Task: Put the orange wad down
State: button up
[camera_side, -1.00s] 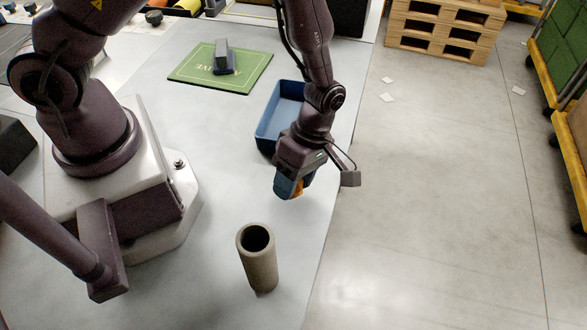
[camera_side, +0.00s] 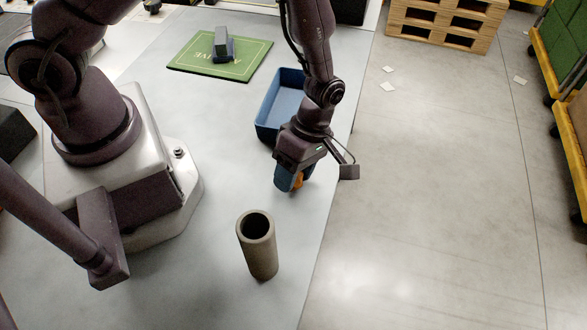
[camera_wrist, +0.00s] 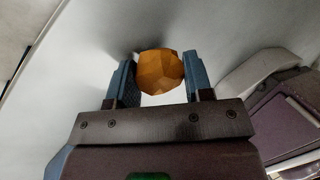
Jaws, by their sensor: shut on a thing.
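The orange wad (camera_wrist: 161,72) is a faceted, rounded lump. It sits between the two blue fingers of my gripper (camera_wrist: 159,82), which is shut on it. In the side view the wad (camera_side: 298,180) is mostly hidden by a blue finger of my gripper (camera_side: 292,182). The gripper points down over the grey table (camera_side: 190,250), between the blue bin and the brown tube. Dark shadows lie on the table close by the wad in the wrist view. I cannot tell whether the wad touches the table.
The open blue bin (camera_side: 264,131) stands just behind my gripper. The upright hollow tube (camera_side: 262,259) stands in front. The table's right edge is near; bare table lies left of the tube.

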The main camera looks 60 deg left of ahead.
jog(key=shift+f, duration=0.2)
jog(key=o, duration=1)
jog(key=shift+w, duration=0.1)
jog(key=shift+c, duration=0.2)
jog(key=shift+a, duration=0.1)
